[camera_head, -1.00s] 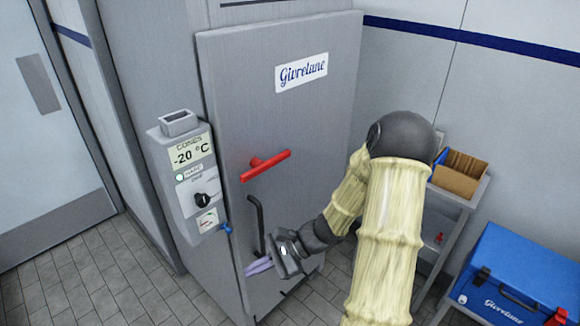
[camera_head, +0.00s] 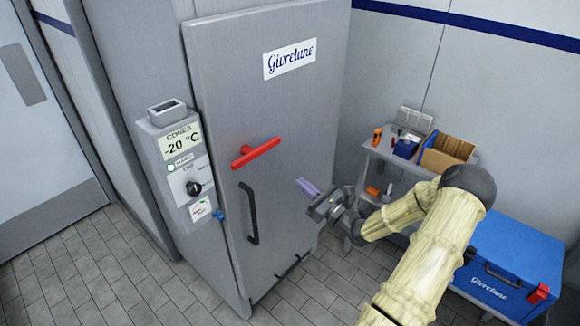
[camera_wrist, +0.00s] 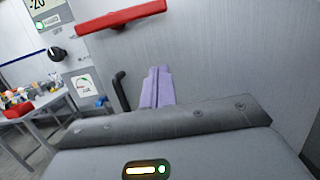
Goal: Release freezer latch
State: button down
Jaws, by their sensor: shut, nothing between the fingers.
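The grey freezer door (camera_head: 285,110) bears a "Givrelune" label and looks closed. The red latch handle (camera_head: 256,153) sits at the door's left side, tilted up to the right; it also shows at the top of the wrist view (camera_wrist: 122,17). A black bar handle (camera_head: 250,214) runs upright below it, and its upper end (camera_wrist: 121,90) shows in the wrist view. My gripper (camera_head: 307,186), with lilac fingers, is in front of the door, right of the black handle and below and right of the latch. The fingers (camera_wrist: 157,88) are together, empty and apart from both handles.
A control box (camera_head: 178,165) reading -20 °C, with a knob and a small blue lever (camera_head: 218,215), is on the left side of the freezer. A shelf cart (camera_head: 385,160) and a blue cooler (camera_head: 510,270) stand at right. Tiled floor lies clear at left.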

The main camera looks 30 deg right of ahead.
jog(key=w+a+r+p, duration=0.3)
jog(key=w+r+p, duration=0.2)
jog(key=w, duration=0.3)
jog(key=shift+w+a+r, duration=0.15)
jog(key=shift+w+r, duration=0.25)
jog(key=shift+r, duration=0.25)
jog(key=shift+s, duration=0.1)
